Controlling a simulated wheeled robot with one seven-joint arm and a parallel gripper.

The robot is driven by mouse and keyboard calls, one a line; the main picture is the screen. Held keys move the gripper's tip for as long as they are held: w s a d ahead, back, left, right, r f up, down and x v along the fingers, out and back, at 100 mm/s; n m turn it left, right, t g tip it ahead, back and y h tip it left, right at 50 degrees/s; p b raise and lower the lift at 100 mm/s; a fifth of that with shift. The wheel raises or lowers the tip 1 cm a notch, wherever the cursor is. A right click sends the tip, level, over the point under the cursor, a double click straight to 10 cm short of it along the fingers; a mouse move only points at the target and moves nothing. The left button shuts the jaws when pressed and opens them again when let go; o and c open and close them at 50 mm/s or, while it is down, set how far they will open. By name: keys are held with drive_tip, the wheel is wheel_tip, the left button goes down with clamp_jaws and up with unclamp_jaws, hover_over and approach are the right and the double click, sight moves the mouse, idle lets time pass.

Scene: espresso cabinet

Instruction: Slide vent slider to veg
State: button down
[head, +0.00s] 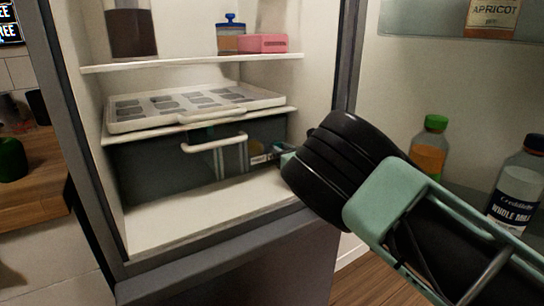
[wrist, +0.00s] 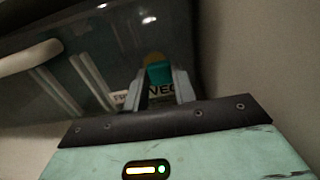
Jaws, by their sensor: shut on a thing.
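The dark, see-through crisper drawer (head: 160,170) sits under the lowest shelf of the fridge, with a white bar handle (head: 214,143). My gripper (wrist: 158,84) is at the right part of the drawer front. Its fingers are shut on a small teal piece, which seems to be the vent slider (wrist: 158,72). A yellow-orange round patch shows just beyond it. A label starting "FR" (wrist: 120,97) lies left of the fingers, and the "VEG" label (wrist: 162,90) shows between them, partly covered. The slider's exact place along its track is hidden.
A white tray with grey patches (head: 195,103) rests on the shelf above the drawer. A pink box (head: 263,43) stands higher up. The open fridge door at right holds an orange bottle (head: 429,150) and a milk bottle (head: 517,190), close to my arm.

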drive_tip(key=shift+w+d, duration=0.15)
drive_tip(key=shift+d, duration=0.05)
drive_tip(key=c, duration=1.1)
unclamp_jaws()
drive_tip(key=shift+c, duration=0.2)
drive_tip(key=shift+a, duration=0.1)
